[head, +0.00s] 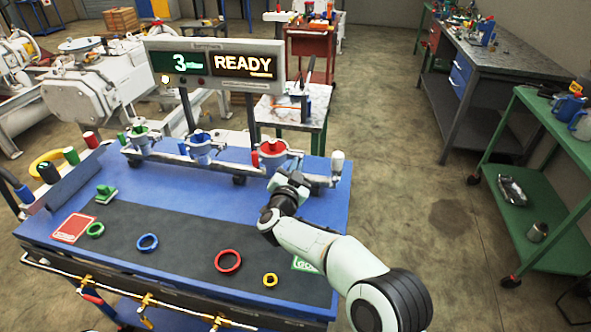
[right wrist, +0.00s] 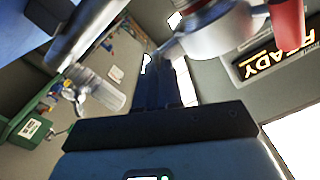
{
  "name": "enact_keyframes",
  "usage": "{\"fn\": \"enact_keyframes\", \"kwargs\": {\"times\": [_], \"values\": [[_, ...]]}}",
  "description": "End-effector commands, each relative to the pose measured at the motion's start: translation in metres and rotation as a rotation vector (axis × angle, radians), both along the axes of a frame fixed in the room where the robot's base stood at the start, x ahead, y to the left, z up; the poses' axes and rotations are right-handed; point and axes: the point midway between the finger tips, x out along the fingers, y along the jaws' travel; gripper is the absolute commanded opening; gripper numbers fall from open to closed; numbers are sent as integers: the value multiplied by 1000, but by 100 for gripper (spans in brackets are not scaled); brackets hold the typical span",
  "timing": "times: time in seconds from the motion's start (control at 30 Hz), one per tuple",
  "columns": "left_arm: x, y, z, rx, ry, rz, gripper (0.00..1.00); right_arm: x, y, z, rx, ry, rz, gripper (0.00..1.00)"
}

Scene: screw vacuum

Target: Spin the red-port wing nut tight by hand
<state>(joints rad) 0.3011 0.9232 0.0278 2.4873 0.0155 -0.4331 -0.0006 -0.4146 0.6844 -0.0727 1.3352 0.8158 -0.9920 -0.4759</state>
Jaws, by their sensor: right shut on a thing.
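The red port (head: 271,148) stands at the right end of the metal manifold on the blue bench, with a red cap on a grey metal body. My right gripper (head: 283,180) is just in front of and below it, with the arm coming in from the lower right. In the right wrist view the fingers (right wrist: 170,78) are close together beneath the grey port body (right wrist: 215,32), with a red part at upper right. They are shut on a small part taken to be the wing nut, mostly hidden between them. My left gripper is not in view.
The blue port (head: 201,145) and green port (head: 139,138) stand farther left. Red (head: 228,261), blue (head: 147,243), green (head: 95,230) and yellow (head: 270,280) rings lie on the dark mat. A display reading READY (head: 244,64) stands behind. A white-topped fitting (head: 337,166) is close at right.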

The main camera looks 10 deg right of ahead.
Motion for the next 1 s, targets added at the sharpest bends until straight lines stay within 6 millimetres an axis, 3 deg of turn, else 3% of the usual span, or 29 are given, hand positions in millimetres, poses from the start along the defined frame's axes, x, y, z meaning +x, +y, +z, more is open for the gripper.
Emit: {"fn": "enact_keyframes", "kwargs": {"times": [0.53, 0.6, 0.63, 1.0], "values": [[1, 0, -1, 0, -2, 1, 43, 0, 0, -1, 25, -7, 1, 0], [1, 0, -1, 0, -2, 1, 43, 0, 0, -1, 25, -7, 1, 25], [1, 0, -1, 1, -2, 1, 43, 0, 0, -1, 25, -7, 1, 32], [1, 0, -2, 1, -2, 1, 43, -4, 2, 0, 24, -8, 1, 32]]}}
